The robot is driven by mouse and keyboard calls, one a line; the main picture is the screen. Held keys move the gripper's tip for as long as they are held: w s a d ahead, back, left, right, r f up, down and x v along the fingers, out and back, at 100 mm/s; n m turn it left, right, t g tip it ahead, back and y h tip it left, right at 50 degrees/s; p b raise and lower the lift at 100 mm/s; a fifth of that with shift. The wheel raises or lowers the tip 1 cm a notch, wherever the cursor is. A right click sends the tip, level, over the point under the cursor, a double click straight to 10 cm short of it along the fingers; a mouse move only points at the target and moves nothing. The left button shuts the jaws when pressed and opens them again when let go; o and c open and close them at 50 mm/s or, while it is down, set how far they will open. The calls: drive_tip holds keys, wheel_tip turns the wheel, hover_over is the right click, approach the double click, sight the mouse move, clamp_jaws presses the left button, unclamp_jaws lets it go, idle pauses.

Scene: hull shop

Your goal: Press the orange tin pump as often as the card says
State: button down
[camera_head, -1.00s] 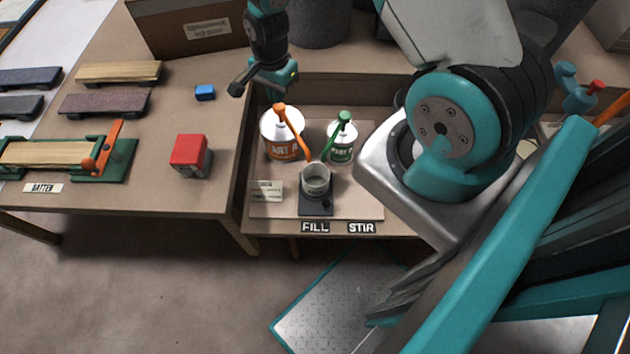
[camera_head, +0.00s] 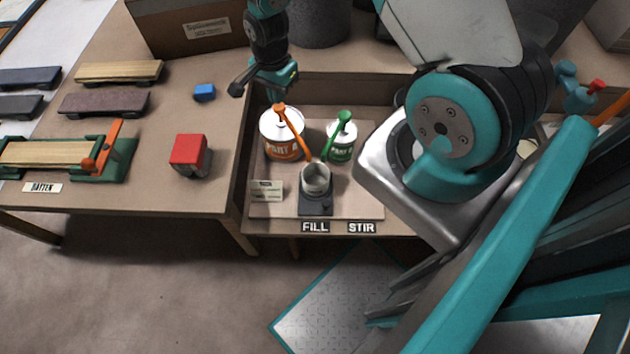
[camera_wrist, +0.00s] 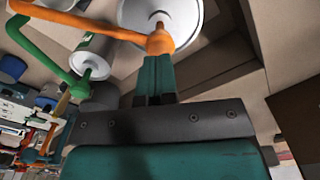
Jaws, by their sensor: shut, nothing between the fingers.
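The orange tin (camera_head: 283,146), a white can with an orange label reading PART A, stands in the tray-like bench section with its orange pump (camera_head: 290,124) on top. The pump's spout reaches toward a grey cup (camera_head: 315,180) on a dark stand. The green-pump tin (camera_head: 341,139) stands to its right. A small card (camera_head: 267,191) lies at the left front; its text is too small to read. My gripper (camera_wrist: 157,78) is shut and empty, its fingertips at the orange pump head (camera_wrist: 160,42) in the wrist view. I cannot tell whether they touch.
FILL (camera_head: 315,227) and STIR (camera_head: 361,227) labels are on the front edge. A cardboard box (camera_head: 190,27) stands behind. Bare bench lies between the blocks.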

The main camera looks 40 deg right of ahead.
sight(279, 106)
drive_tip(key=shift+f+b, duration=1.15)
drive_tip(key=shift+f, duration=0.6)
drive_tip(key=shift+r+p, duration=1.5)
drive_tip(key=shift+r, duration=0.35)
drive_tip(key=shift+f, duration=0.25)
drive_tip(key=shift+f+b, duration=1.3)
drive_tip(key=shift+f, duration=0.3)
drive_tip(key=shift+r, duration=0.1)
drive_tip(key=shift+r+p, duration=1.45)
drive_tip(key=shift+r, duration=0.3)
